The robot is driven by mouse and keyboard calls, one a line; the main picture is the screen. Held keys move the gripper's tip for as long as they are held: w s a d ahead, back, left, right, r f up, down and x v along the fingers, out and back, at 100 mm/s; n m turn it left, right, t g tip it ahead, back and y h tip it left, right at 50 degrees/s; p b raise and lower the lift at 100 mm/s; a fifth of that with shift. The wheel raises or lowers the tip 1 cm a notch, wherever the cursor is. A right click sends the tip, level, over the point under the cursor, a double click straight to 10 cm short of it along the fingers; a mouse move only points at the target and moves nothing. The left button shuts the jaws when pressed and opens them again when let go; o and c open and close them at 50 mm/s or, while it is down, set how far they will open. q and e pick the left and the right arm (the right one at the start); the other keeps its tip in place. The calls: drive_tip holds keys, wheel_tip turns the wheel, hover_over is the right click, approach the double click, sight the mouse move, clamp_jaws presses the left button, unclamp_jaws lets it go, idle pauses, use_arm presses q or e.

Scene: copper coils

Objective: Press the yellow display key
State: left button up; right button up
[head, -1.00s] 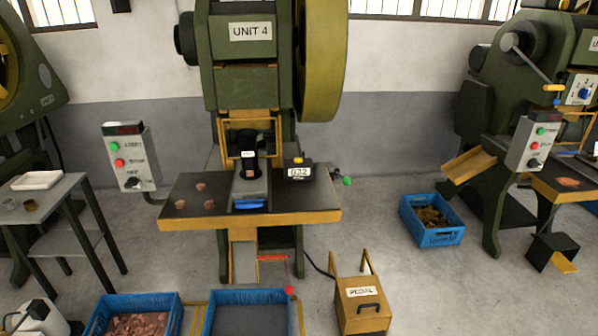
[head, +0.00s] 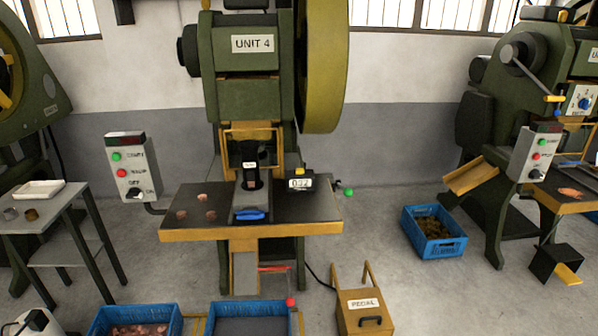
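A small yellow key (head: 300,172) sits on top of a small black display unit (head: 299,183) with a white number panel reading something like 032. The unit stands on the dark press table (head: 322,210) of the green press marked UNIT 4 (head: 252,62), right of the black die post (head: 250,165). Neither of my grippers shows in the head view, so nothing of mine is seen touching the key.
Copper coils (head: 210,215) lie on the table's left part. A control box (head: 131,168) with green and red buttons stands left. Blue crates (head: 250,307) and a box marked PEDAL (head: 362,302) are on the floor in front. Floor at right of the table is clear up to another blue crate (head: 434,247).

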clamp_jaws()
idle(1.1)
